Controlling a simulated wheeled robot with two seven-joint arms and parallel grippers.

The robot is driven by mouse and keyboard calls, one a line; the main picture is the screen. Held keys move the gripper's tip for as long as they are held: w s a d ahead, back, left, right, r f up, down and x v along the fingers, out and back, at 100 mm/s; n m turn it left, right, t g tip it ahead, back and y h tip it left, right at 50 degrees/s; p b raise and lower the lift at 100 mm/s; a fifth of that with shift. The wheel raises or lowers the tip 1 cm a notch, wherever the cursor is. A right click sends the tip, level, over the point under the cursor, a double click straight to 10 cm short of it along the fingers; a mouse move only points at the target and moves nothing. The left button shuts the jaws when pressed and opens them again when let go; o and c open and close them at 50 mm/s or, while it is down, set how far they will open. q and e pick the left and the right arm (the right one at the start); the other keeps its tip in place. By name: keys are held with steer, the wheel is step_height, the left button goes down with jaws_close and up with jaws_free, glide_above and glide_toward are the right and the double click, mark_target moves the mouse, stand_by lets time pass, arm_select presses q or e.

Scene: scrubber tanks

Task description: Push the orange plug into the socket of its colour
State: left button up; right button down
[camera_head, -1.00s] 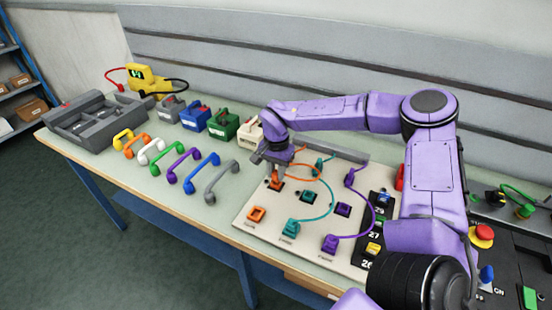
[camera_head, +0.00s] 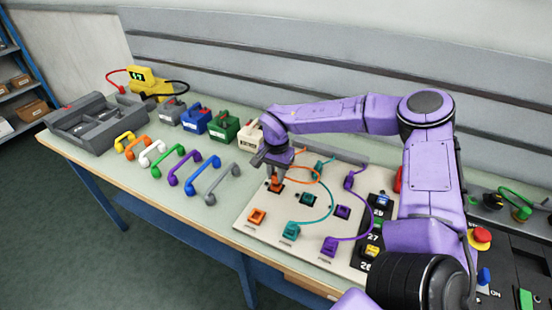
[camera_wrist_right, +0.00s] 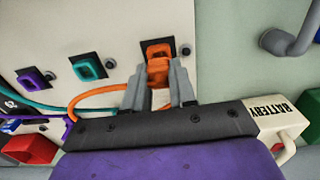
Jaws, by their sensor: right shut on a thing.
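My right gripper (camera_head: 275,174) is shut on the orange plug (camera_head: 276,183), which points down at the orange socket on a black plate. In the right wrist view the plug (camera_wrist_right: 158,74) sits between the fingertips (camera_wrist_right: 157,88), and the orange-ringed socket (camera_wrist_right: 157,49) shows just past it. The plug overlaps the socket's near edge there; I cannot tell how deep it is, if in at all. An orange cable (camera_wrist_right: 88,96) runs from the plug. A separate orange square (camera_head: 257,215) lies at the panel's front left. My left gripper is not in view.
The pale panel (camera_head: 258,198) also has a teal socket (camera_wrist_right: 88,66) and a purple socket (camera_wrist_right: 34,79). A teal plug (camera_head: 291,230) and a purple plug (camera_head: 330,246) with looping cables stand in front. A white battery (camera_head: 250,135) is close behind the gripper.

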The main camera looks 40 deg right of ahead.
steer(key=shift+f, duration=0.2)
steer(key=shift+f+b, duration=0.65)
steer(key=shift+f, duration=0.1)
steer(key=shift+c, duration=1.8)
jaws_free()
step_height(320, 180, up, 9)
steer(key=p, duration=0.8)
steer(key=shift+f+p, duration=0.15)
steer(key=shift+p, duration=0.2)
steer(key=shift+f, duration=0.15)
